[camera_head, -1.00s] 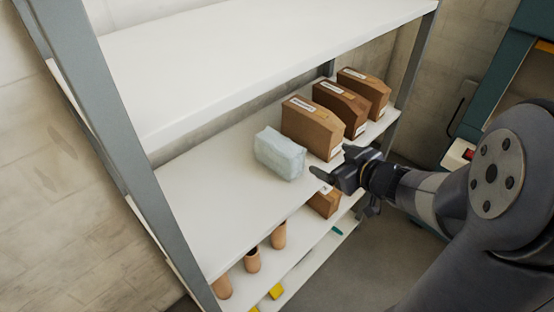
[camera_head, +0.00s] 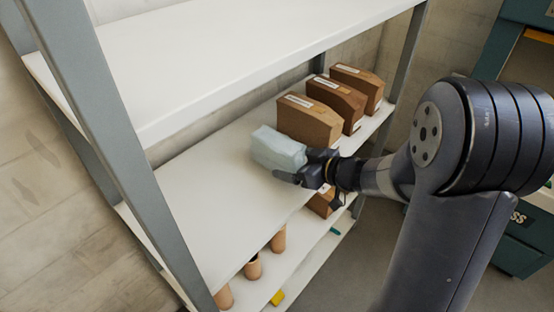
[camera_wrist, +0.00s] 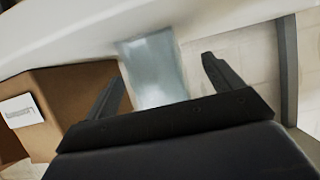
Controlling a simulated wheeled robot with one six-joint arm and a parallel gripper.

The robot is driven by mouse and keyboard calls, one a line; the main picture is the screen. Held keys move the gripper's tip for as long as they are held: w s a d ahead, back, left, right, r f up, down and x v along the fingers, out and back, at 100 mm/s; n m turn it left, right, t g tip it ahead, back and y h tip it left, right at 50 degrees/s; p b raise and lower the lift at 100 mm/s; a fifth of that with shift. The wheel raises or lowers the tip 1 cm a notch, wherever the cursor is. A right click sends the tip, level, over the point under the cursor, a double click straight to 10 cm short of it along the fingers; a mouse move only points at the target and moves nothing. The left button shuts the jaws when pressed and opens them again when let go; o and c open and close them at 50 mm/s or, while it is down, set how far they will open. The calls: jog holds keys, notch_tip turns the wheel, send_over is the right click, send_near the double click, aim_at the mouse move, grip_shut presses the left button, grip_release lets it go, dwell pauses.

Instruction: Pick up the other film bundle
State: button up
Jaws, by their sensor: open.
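The film bundle (camera_head: 276,148) is a pale blue-white wrapped block lying on the middle shelf, left of the nearest brown box. My gripper (camera_head: 296,168) is at the bundle's near right side, with its fingers apart and pointing toward it. In the wrist view the bundle (camera_wrist: 154,68) shows beyond and partly between the open fingers of my gripper (camera_wrist: 162,78), nearer the left finger. Its lower part is hidden by the gripper body. I cannot tell whether a finger touches it.
Several brown boxes (camera_head: 309,122) stand in a row right of the bundle; one also shows close to the left finger in the wrist view (camera_wrist: 65,105). The middle shelf (camera_head: 205,195) is clear to the left. The upper shelf (camera_head: 230,50) overhangs. Brown cylinders (camera_head: 253,267) stand on the lower shelf.

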aim_at(277, 152)
jog(key=x, duration=0.2)
jog(key=shift+w+a+f, duration=0.1)
jog(key=shift+w+a, duration=0.1)
jog(key=shift+w, duration=0.05)
jog(key=shift+c, duration=0.6)
jog(key=c, duration=0.9)
jog(key=shift+c, duration=0.2)
